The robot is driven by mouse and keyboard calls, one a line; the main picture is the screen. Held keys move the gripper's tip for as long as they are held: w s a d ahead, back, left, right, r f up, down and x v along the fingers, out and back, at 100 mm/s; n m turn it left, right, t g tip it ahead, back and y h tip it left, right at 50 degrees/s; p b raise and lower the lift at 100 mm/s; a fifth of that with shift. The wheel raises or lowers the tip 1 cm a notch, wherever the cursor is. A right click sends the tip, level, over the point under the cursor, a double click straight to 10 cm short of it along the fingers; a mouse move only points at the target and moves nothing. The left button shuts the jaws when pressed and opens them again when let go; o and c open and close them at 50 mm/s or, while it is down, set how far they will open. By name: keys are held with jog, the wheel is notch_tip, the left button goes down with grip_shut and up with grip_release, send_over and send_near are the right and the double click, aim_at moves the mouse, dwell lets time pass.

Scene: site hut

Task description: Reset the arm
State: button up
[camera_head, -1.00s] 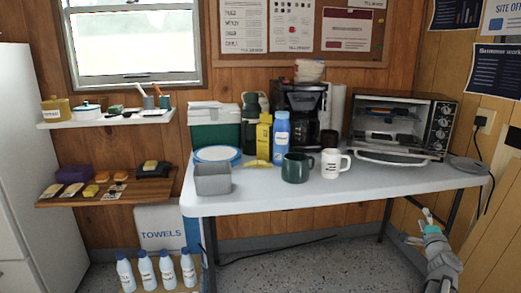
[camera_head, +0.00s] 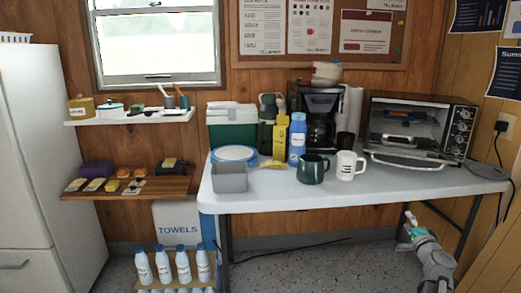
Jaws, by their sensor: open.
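My gripper (camera_head: 408,220) is at the lower right in the head camera view, at the end of my arm. It is beside and below the table's right front part, apart from the table. It looks open and I see nothing held in it; its fingertips are small in the picture.
A white table (camera_head: 300,190) carries a green mug (camera_head: 312,170), a white mug (camera_head: 347,166), a blue bottle (camera_head: 297,140), a grey bin (camera_head: 229,178) and an open toaster oven (camera_head: 420,128). Bottles (camera_head: 183,265) stand low at left. A white fridge (camera_head: 40,150) stands far left. Floor before the table is clear.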

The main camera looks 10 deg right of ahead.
jog(key=w+a+f+n+g+y+p, duration=0.1)
jog(key=w+a+f+n+g+y, duration=0.2)
jog(key=a, duration=0.6)
jog(key=w+a+f+n+g+y+p, duration=0.1)
jog(key=w+a+n+y, duration=0.25)
jog(key=a, duration=0.65)
jog(key=w+a+f+n+g+y+p, duration=0.1)
jog(key=w+a+f+n+g+y, duration=0.25)
jog(key=a, duration=0.55)
jog(key=s+a+f+n+g+h+p, duration=0.25)
jog(key=s+a+n+g, duration=0.35)
jog(key=a, duration=0.5)
jog(key=s+a+f+n+g+h+p, duration=0.1)
jog(key=s+a+f+n+g+h, duration=0.15)
jog(key=s+a+g, duration=0.45)
jog(key=a+r+t+p, duration=0.2)
jog(key=a+r+p, duration=0.1)
jog(key=r+p, duration=3.4)
jog(key=shift+s+n+p, duration=0.25)
jog(key=shift+n+p, duration=0.1)
jog(key=shift+t, duration=0.25)
